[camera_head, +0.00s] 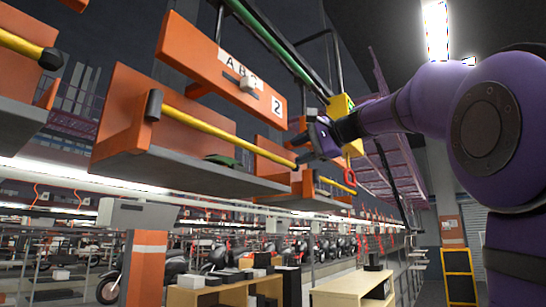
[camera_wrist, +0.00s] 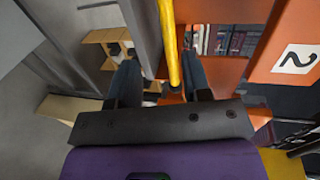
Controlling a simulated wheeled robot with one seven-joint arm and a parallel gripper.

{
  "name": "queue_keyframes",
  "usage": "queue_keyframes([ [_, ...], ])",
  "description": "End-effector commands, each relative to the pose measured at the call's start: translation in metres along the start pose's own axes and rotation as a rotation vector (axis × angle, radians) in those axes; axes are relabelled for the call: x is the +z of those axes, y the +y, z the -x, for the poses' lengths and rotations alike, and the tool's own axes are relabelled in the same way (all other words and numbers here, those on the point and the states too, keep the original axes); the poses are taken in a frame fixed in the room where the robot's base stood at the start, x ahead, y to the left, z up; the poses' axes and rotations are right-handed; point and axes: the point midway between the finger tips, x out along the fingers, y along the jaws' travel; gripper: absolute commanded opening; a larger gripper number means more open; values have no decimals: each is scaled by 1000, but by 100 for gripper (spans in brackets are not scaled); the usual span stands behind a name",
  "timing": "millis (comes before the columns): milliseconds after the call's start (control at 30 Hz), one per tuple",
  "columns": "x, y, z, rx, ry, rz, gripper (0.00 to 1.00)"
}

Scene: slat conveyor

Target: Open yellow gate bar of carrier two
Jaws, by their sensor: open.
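Carrier two is an orange hanging carrier with a grey floor (camera_head: 190,172) and an orange header marked "2" (camera_head: 222,68). The "2" also shows on an orange panel in the wrist view (camera_wrist: 297,60). Its yellow gate bar (camera_head: 215,126) lies across the open front, from a dark cap at the left to my gripper (camera_head: 311,143) at the right. In the wrist view the yellow bar (camera_wrist: 169,40) runs down between the two dark fingers of my gripper (camera_wrist: 163,72). The fingers are apart, with gaps beside the bar. The bar's right end is partly hidden.
Another carrier with a yellow bar (camera_head: 20,43) hangs at the left, and one (camera_head: 332,185) hangs beyond my gripper. A yellow box (camera_head: 341,106) is behind my gripper. Wooden shelves (camera_head: 225,290) stand below.

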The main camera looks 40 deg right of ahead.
Motion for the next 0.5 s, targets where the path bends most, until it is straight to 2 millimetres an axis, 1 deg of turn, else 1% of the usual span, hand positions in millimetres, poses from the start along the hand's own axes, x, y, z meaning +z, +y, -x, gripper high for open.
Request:
queue_keyframes([
  [33, -4, -6, 2, -14, 3, -8, 44],
  [100, -5, -10, 2, -24, 2, -14, 44],
  [233, -6, -10, -9, -24, 0, -15, 44],
  [367, -5, -10, -29, -24, 0, -14, 44],
  [500, -5, -10, -55, -24, 0, -14, 44],
])
